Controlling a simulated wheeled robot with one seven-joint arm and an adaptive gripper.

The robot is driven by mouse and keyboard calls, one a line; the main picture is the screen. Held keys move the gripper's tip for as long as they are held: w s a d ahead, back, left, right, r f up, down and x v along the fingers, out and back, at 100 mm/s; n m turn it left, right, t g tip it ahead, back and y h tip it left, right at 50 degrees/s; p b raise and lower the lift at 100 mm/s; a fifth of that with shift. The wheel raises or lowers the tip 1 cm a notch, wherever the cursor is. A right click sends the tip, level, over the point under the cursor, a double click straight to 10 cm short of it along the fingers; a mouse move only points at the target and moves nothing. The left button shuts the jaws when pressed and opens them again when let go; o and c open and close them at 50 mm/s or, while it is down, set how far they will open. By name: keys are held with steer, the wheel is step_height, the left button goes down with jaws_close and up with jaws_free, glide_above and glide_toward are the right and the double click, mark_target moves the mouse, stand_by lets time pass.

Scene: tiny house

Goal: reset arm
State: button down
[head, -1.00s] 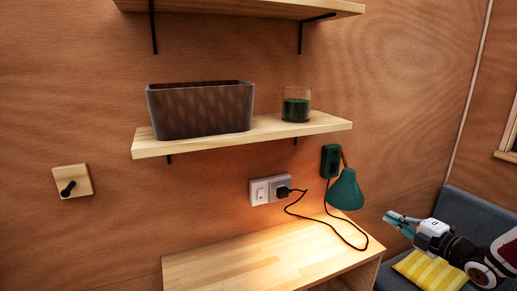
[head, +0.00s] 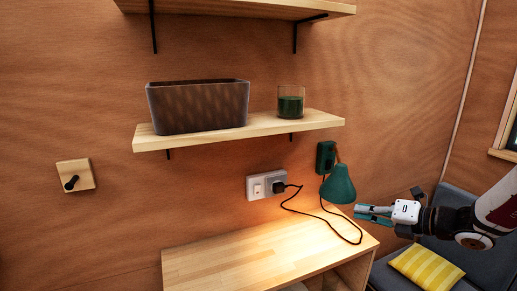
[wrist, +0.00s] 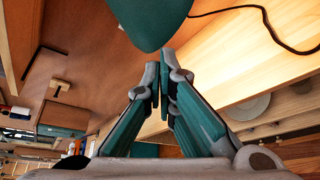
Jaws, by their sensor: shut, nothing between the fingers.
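My gripper (head: 362,214) is at the right in the head view, just right of and below the green lamp shade (head: 338,184). Its fingers point left, over the right end of the wooden desk (head: 250,265). In the wrist view my gripper (wrist: 163,72) shows its two green fingers together at the tips, with nothing between them. The lamp shade (wrist: 150,20) is close ahead of the fingertips there. I cannot tell the exact gap between them.
A shelf (head: 275,124) holds a dark basket (head: 198,106) and a green candle glass (head: 291,103). A black cord (head: 305,212) runs from the wall socket (head: 260,188) to the desk. A yellow striped cushion (head: 426,268) lies on a grey sofa (head: 485,260).

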steer(key=s+a+r+n+g+h, duration=0.1)
steer(key=s+a+r+n+g, duration=0.25)
steer(key=s+a+n, duration=0.45)
steer(key=s+a+r+n+g+h, duration=0.2)
steer(key=s+a+n+g, duration=0.4)
steer(key=n, duration=0.5)
steer(key=s+d+r+n+t+h, duration=0.2)
steer(key=s+n+h, duration=0.1)
steer(key=s+n, duration=0.5)
steer(key=s+d+r+n+t+h+b, duration=0.1)
steer(key=s+d+r+n+t+h, duration=0.1)
steer(key=s+n, duration=0.6)
steer(key=d+r+n+h, duration=0.1)
steer(key=n+h, duration=0.1)
steer(key=n, duration=0.1)
steer(key=shift+r+n, duration=0.15)
steer(key=shift+n, duration=0.15)
